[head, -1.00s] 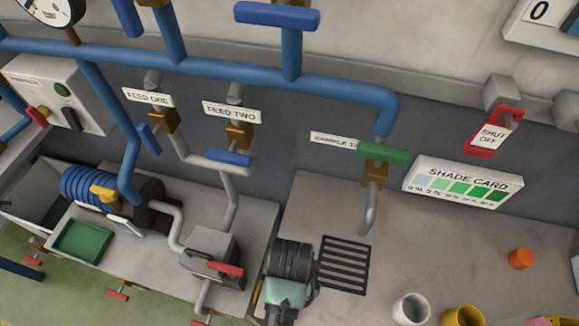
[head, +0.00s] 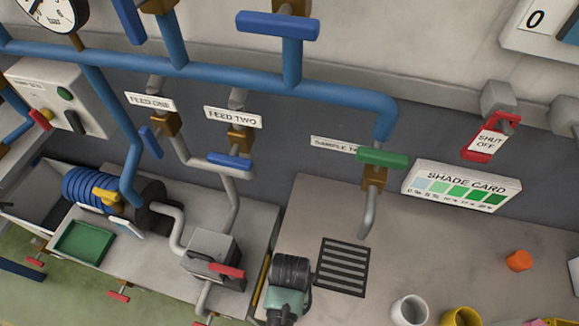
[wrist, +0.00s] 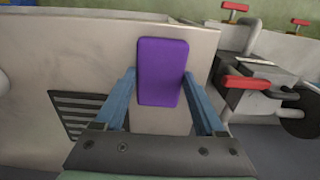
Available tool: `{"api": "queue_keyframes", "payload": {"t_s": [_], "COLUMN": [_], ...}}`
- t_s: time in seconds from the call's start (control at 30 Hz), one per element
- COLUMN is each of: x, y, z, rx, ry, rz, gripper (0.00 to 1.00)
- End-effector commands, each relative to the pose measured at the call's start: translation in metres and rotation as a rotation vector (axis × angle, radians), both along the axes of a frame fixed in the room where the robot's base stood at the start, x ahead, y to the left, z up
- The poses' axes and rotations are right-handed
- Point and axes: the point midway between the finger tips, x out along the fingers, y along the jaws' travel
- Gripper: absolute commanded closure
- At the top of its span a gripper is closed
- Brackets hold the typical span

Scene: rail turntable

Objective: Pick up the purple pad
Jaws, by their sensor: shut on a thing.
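The purple pad (wrist: 162,71) shows in the wrist view as a flat rounded block, upright in the picture, between the two blue fingers of my gripper (wrist: 162,88). The fingers are shut on its sides, and its lower end lies between them. In the head view the pad cannot be seen. There my wrist (head: 288,285) shows at the bottom, left of the drain grate, and hides the fingers.
The dark drain grate (head: 343,266) is set in the counter under the sample tap (head: 382,160). A white cup (head: 410,310), a yellow cup (head: 462,317) and an orange piece (head: 518,260) stand to the right. Pipes and a red-handled valve (head: 226,271) are on the left.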

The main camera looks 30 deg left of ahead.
Motion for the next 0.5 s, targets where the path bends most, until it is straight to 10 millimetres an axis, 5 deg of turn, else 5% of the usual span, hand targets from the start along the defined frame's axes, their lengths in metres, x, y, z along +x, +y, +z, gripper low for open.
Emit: {"api": "queue_keyframes", "payload": {"t_s": [0.13,0.5], "x": [0.0001,0.0007], "y": [0.0,0.0001], "z": [0.0002,0.0048], "rx": [0.0,0.0], "ry": [0.0,-0.001], "rz": [0.0,0.0], "gripper": [0.81,0.82]}}
